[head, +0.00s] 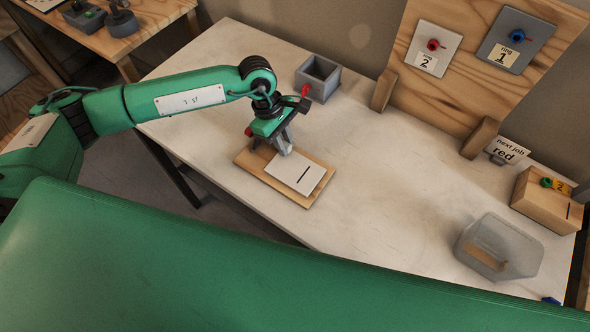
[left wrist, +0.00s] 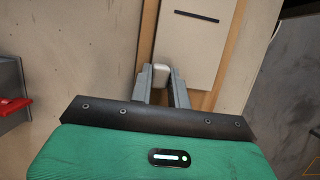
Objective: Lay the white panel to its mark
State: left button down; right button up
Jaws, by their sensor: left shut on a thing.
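The white panel (head: 296,173) is a flat pale plate with a short black line near one end. It lies on or just above a wooden board (head: 314,198) on the table; I cannot tell whether it touches. My left gripper (head: 286,150) is over the panel's far-left end. In the left wrist view its fingers (left wrist: 162,88) are shut on a small pale block at the near end of the panel (left wrist: 190,42), seemingly its grip. The black line shows there at the panel's far end. My right gripper is not in view.
A grey open box (head: 317,77) stands behind the gripper. A clear grey bin (head: 500,245) and a wooden block (head: 540,205) with a black line are at right. An upright wooden board (head: 470,70) carries two numbered plates. A sign (head: 507,151) reads "next job red". The table's middle is clear.

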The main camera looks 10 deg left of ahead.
pick_arm(q)
jog(key=shift+f, duration=0.25)
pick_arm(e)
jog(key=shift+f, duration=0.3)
pick_arm(q)
jog(key=c, duration=1.3)
grip_release()
jog(key=shift+o, duration=0.2)
jog(key=b+v, duration=0.3)
jog(key=v, duration=1.1)
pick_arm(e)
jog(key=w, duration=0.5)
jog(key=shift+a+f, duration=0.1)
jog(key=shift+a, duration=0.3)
